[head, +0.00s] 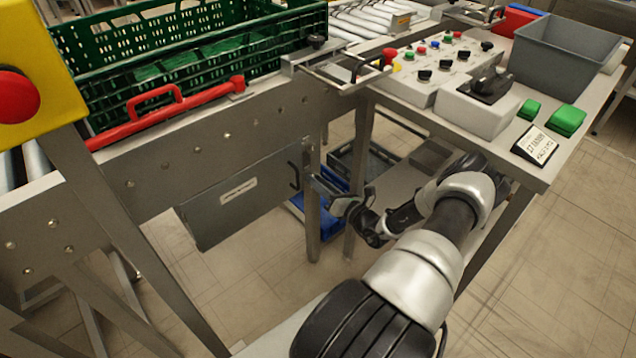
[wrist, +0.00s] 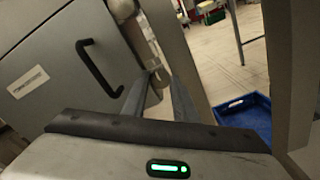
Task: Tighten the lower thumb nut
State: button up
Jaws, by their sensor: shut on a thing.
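My gripper (head: 319,181) is at the right end of the grey cover panel (head: 238,196) under the conveyor, beside the steel leg. In the wrist view its two fingers (wrist: 161,80) reach forward and close on a small part at the panel's edge. That part is the lower thumb nut, mostly hidden by the fingers, so its shape and how far it is turned cannot be told. The panel also shows in the wrist view (wrist: 50,75), with its black handle (wrist: 92,68) left of the fingers. No upper thumb nut can be made out.
The conveyor with a green crate (head: 180,30) is above. A control desk (head: 440,70) with buttons and a grey bin (head: 565,50) stands over my arm on the right. A blue crate (wrist: 245,117) lies below, behind the legs. The floor in front is clear.

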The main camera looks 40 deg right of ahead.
dwell(0.4)
jog(key=o, duration=1.1)
jog(key=shift+c, duration=0.2)
jog(key=shift+s, duration=0.1)
jog(key=s+d+p, duration=0.1)
jog(key=s+p, duration=0.1)
jog(key=s, duration=1.5)
jog(key=shift+d+p, duration=0.15)
jog(key=shift+p, duration=0.25)
jog(key=shift+s, duration=0.1)
